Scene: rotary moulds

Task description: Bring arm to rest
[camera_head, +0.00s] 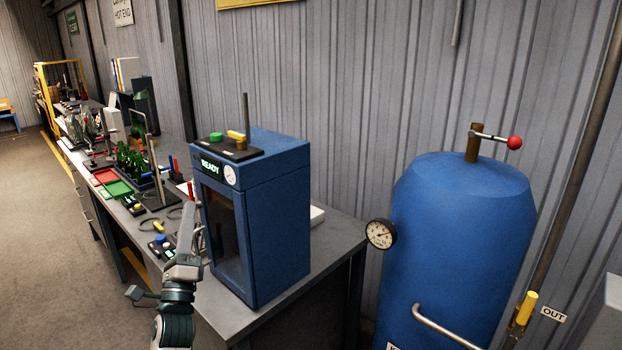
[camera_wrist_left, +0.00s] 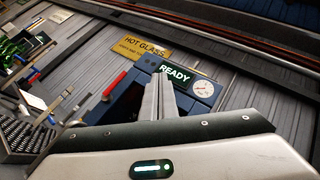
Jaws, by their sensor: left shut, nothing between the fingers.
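My left arm comes up from the bottom of the head view, with its left gripper (camera_head: 187,222) pointing upward in front of the blue cabinet's left side. In the left wrist view the left gripper's fingers (camera_wrist_left: 158,100) are together, with nothing between them. Behind them is the blue cabinet (camera_wrist_left: 203,90) with its READY sign and round dial. The same blue cabinet (camera_head: 280,215) stands on the bench in the head view. The gripper looks apart from it, though the exact gap is hard to tell. My right gripper is not in view.
The grey bench (camera_head: 325,243) runs back along the wall, with green bottles (camera_head: 130,160), red and green trays (camera_head: 112,183) and small tools on it. A blue tank (camera_head: 460,255) with a gauge (camera_head: 381,234) stands to the right. Open floor (camera_head: 35,240) lies at left.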

